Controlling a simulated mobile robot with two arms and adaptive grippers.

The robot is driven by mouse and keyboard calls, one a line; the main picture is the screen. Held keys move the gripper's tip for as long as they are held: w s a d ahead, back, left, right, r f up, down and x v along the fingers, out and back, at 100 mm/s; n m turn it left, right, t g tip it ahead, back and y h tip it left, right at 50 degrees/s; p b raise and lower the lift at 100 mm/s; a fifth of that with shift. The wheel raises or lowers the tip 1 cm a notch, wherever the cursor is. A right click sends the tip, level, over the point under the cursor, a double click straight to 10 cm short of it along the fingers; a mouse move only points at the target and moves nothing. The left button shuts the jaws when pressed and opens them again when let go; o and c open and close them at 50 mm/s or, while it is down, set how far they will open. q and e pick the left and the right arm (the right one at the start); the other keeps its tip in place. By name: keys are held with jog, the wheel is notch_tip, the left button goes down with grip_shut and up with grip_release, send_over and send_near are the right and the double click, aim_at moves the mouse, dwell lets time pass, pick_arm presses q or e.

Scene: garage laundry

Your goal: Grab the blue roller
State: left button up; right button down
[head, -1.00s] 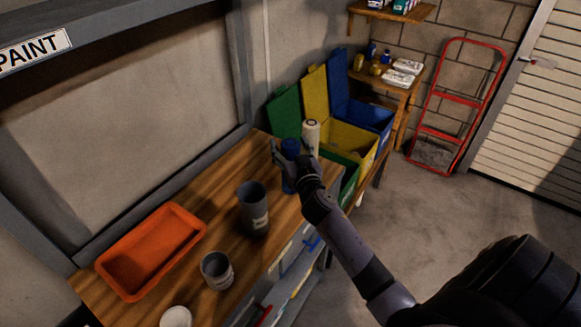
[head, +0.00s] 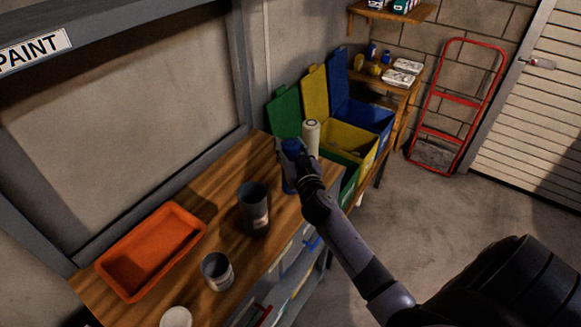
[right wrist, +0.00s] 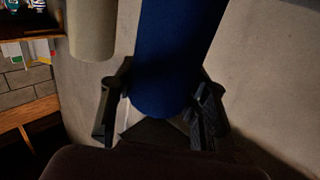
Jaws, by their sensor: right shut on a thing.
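The blue roller (head: 290,178) stands upright near the far right end of the wooden workbench (head: 222,192). My right gripper (head: 291,150) is shut on it around its upper part and hides some of it. In the right wrist view the blue roller (right wrist: 176,60) is a dark blue cylinder with the gripper's fingers (right wrist: 163,105) on both sides of it. A white roller (head: 311,135) stands just behind and to the right; it also shows as a pale cylinder in the right wrist view (right wrist: 91,28). My left gripper is not in view.
On the bench are a dark grey cup (head: 254,210), a smaller grey can (head: 217,271), a white round thing (head: 176,318) and an orange tray (head: 150,252). Green, yellow and blue bins (head: 352,140) stand beyond the bench.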

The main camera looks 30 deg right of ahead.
jog(key=shift+r, duration=0.55)
notch_tip(320, 180, up, 19)
dwell(1.1)
